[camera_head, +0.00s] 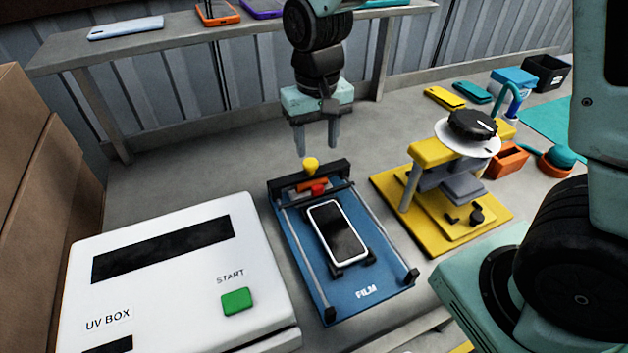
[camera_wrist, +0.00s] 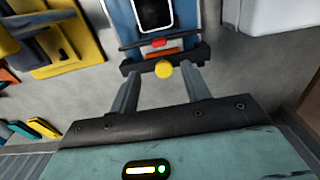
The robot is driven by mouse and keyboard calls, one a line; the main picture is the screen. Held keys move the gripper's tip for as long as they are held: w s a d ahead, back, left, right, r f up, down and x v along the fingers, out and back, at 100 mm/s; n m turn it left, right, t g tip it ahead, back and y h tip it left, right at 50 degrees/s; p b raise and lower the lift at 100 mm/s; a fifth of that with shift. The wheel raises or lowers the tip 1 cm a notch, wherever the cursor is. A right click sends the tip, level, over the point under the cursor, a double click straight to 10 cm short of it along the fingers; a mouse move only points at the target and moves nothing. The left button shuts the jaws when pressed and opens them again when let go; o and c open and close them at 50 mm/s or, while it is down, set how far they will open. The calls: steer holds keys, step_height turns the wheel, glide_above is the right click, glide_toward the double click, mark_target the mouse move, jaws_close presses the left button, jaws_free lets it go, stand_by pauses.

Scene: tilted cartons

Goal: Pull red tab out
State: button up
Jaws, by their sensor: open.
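The red tab (camera_head: 319,189) shows as a small red piece at the far end of the blue film station (camera_head: 362,306), just beyond the phone (camera_head: 337,231). The phone lies face up on the station, with a white rim and a dark screen. A yellow knob (camera_head: 310,164) stands on the station's dark crossbar. My gripper (camera_head: 316,150) points down, open and empty, above the far end of the station. In the wrist view the red tab (camera_wrist: 159,42) lies beyond the yellow knob (camera_wrist: 163,69), and my fingers (camera_wrist: 165,85) are spread to either side of the knob.
A white UV box (camera_head: 180,270) with a green START button stands left of the station. A yellow press (camera_head: 440,210) with a black dial stands to the right. Several phones lie on the raised back shelf (camera_head: 180,38). Cartons (camera_head: 30,170) stand at far left.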

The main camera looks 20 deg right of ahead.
mark_target(317, 185)
step_height(317, 185, down, 12)
steer(key=shift+r+p, duration=0.2)
steer(key=shift+p, duration=0.3)
